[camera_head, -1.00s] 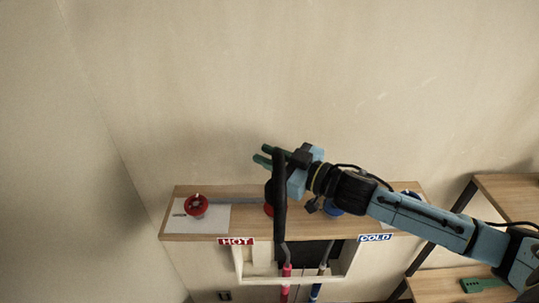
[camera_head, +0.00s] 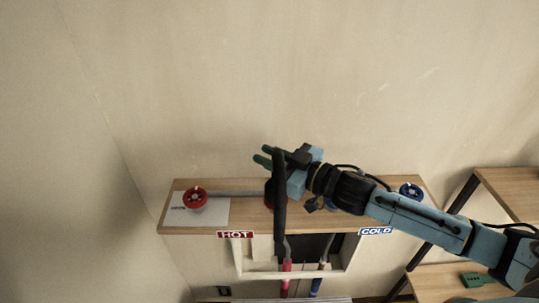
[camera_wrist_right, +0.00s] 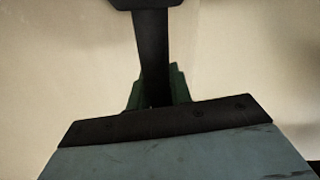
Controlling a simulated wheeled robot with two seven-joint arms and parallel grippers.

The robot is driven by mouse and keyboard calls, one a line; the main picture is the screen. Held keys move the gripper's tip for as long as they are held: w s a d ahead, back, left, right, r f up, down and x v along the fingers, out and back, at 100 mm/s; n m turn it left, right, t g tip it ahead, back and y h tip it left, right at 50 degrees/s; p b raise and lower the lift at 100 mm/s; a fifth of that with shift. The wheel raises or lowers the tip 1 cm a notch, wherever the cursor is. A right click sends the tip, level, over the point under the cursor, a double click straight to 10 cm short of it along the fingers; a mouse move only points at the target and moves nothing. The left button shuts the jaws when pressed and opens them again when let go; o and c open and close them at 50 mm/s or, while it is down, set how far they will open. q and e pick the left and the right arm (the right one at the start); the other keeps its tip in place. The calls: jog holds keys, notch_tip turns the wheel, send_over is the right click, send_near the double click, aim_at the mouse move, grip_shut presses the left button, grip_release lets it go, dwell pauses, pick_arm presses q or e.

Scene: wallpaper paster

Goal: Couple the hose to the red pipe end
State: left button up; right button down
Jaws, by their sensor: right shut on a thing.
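My right gripper (camera_head: 264,155) is shut on a long black hose-like piece (camera_head: 280,195), held upright in front of the wooden shelf. In the right wrist view the black piece (camera_wrist_right: 153,50) runs up from between the green fingers and widens at the top edge. A red pipe end (camera_head: 268,203) shows partly behind it; I cannot tell whether they touch. Below, a hose with a red-pink sleeve (camera_head: 287,265) rises from the wall opening towards the black piece's lower end. I cannot tell whether they are joined. My left gripper is not in view.
The shelf (camera_head: 245,215) carries a red valve wheel (camera_head: 194,198) with a grey pipe, and a blue wheel (camera_head: 410,192). HOT (camera_head: 235,234) and COLD (camera_head: 376,231) labels are on its front. A blue-sleeved hose (camera_head: 316,285) stands below. A wooden rack (camera_head: 510,185) is at right.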

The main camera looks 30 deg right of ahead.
jog(key=shift+f, duration=0.3)
jog(key=c, duration=1.2)
grip_release()
jog(key=shift+s, duration=0.1)
jog(key=shift+s+d+f+b, duration=0.15)
jog(key=shift+s+d+b, duration=0.15)
jog(key=shift+s, duration=0.15)
jog(key=shift+b+v, duration=0.7)
jog(key=shift+v, duration=5.4)
